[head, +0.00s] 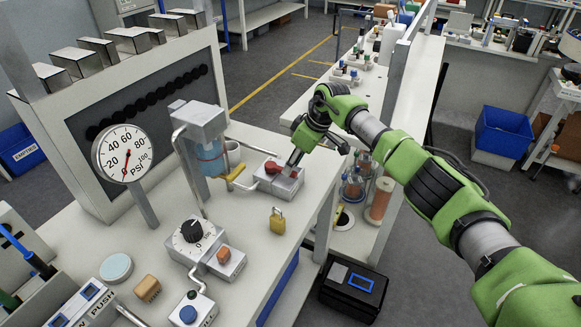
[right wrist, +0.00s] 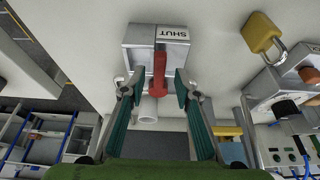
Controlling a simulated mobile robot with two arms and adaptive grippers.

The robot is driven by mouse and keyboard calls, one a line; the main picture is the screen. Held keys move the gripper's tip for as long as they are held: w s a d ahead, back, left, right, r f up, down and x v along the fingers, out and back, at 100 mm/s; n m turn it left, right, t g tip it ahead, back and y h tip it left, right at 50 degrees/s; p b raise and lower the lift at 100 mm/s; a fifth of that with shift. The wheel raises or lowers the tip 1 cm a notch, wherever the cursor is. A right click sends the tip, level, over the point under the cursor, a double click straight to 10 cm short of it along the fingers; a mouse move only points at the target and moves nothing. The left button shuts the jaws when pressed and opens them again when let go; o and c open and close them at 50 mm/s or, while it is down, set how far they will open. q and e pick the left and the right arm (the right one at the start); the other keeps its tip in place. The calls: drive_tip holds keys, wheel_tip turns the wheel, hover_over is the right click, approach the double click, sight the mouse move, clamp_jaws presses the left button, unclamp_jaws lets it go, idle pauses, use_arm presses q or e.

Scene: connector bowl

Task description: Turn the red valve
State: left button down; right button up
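The red valve (right wrist: 159,72) is a red lever on a grey block (right wrist: 133,36) with a "SHUT" label, seen in the right wrist view. In the head view the red part (head: 272,167) shows on top of the grey block (head: 285,187) on the white bench. My right gripper (head: 294,158) reaches it from the upper right. In the right wrist view its two teal-padded fingers (right wrist: 159,82) are apart, one on each side of the lever, with gaps visible. My left gripper is not in view.
A pressure gauge (head: 124,154) and a dial box (head: 193,235) stand left on the bench. A stand with a blue-liquid container (head: 208,158) is close left of the valve block. A yellow padlock (head: 277,221) lies in front. Glass bottles (head: 353,185) stand right, beyond the bench edge.

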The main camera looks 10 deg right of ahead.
drive_tip(key=v, duration=1)
drive_tip(key=shift+f, duration=0.1)
